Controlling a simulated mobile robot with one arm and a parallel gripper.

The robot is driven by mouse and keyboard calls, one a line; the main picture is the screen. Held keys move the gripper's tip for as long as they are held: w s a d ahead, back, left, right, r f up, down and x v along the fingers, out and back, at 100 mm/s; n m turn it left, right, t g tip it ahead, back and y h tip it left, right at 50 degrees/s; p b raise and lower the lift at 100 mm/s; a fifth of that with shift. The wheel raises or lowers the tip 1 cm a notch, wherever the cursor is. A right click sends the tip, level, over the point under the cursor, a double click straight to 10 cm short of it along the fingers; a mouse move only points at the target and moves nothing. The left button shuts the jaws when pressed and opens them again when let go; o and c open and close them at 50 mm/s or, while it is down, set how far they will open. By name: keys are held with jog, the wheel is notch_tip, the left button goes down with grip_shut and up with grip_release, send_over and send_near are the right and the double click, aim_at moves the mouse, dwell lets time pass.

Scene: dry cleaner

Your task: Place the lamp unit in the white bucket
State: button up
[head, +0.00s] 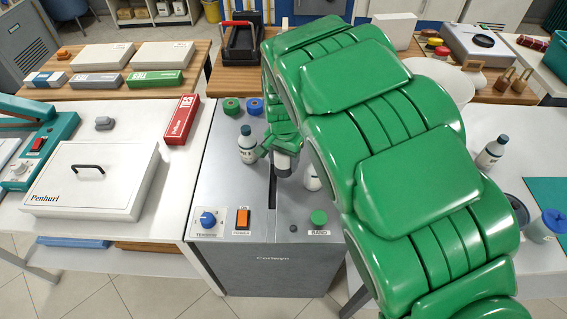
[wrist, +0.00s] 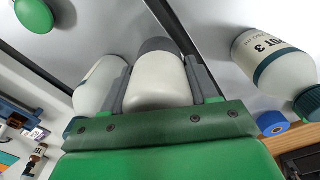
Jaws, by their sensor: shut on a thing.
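My gripper (wrist: 160,80) is shut on a white, rounded piece with a dark grey end (wrist: 153,80), which looks like the lamp unit. It sits between the two grey fingers. In the head view my green arm covers most of my gripper (head: 284,152), above the grey machine's top near its dark slot. I cannot tell whether the held piece touches that top. A white rounded vessel (head: 446,80) shows partly behind my arm at the back right. It may be the white bucket, but I cannot be sure.
A labelled white bottle (head: 247,147) stands left of my gripper, and another (head: 312,180) is close on its right, partly hidden. Green and blue rolls (head: 231,106) lie behind. The grey machine (head: 232,175) has a knob and buttons in front. A bottle (head: 491,152) stands on the right table.

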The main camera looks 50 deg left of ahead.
jog(key=s+d+r, duration=0.7)
jog(key=d+r, duration=0.2)
jog(key=d, duration=0.2)
jog(key=shift+d, duration=0.15)
